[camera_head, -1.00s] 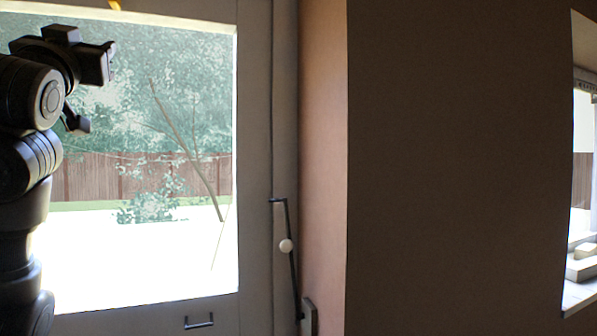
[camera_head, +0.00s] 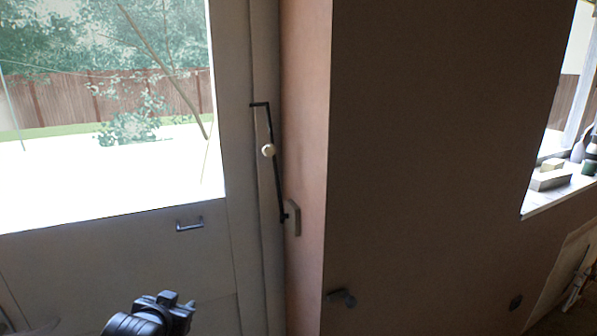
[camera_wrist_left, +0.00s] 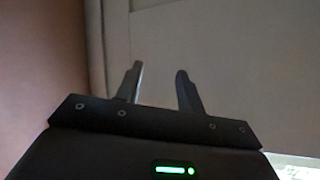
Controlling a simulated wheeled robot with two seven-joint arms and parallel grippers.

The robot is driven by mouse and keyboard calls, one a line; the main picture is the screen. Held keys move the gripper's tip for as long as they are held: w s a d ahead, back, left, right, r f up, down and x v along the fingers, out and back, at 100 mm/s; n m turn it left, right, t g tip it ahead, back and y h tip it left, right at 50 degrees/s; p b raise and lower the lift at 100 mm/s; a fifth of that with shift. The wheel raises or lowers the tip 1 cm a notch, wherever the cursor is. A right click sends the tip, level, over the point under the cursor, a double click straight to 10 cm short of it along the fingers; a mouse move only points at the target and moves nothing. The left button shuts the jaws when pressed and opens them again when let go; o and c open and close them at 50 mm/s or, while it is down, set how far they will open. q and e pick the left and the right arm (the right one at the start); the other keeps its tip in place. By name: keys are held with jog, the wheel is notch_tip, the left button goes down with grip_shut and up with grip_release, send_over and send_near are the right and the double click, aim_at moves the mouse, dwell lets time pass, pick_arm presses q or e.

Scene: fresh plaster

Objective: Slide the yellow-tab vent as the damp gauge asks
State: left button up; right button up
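No yellow-tab vent and no damp gauge can be made out in either view now. My left gripper (camera_head: 182,305) is low in the head view, in front of the lower part of the pale door. In the left wrist view its two dark fingers (camera_wrist_left: 160,69) stand apart with nothing between them. Beyond them is a pale panelled surface, with a brown wall at the left. My right gripper is not in view.
A brown wall (camera_head: 430,130) juts out. A dark fitting (camera_head: 342,298) sits low on it. A windowsill (camera_head: 555,190) with small objects is at right.

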pick_arm(q)
jog(key=s+d+f+g, duration=0.1)
jog(key=s+f+g, duration=0.2)
jog(key=s+f, duration=0.6)
jog(key=s+d+f+g+h, duration=0.1)
jog(key=s+f+g, duration=0.3)
jog(key=s, duration=0.9)
jog(key=s+d+f+g, duration=0.1)
jog(key=s+f, duration=0.8)
jog(key=s, duration=0.2)
notch_tip(320, 180, down, 29)
jog(key=s+g+b, duration=0.1)
jog(key=g+b, duration=0.1)
jog(key=b, duration=0.1)
jog(key=s+a+f+b, duration=0.1)
jog(key=s+a+f, duration=0.2)
jog(key=s+f, duration=1.3)
jog(key=shift+f+g+b, duration=0.35)
jog(key=shift+f+g, duration=0.05)
jog(key=shift+f, duration=0.15)
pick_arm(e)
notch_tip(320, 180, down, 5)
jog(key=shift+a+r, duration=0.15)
pick_arm(q)
jog(key=shift+s+a, duration=0.1)
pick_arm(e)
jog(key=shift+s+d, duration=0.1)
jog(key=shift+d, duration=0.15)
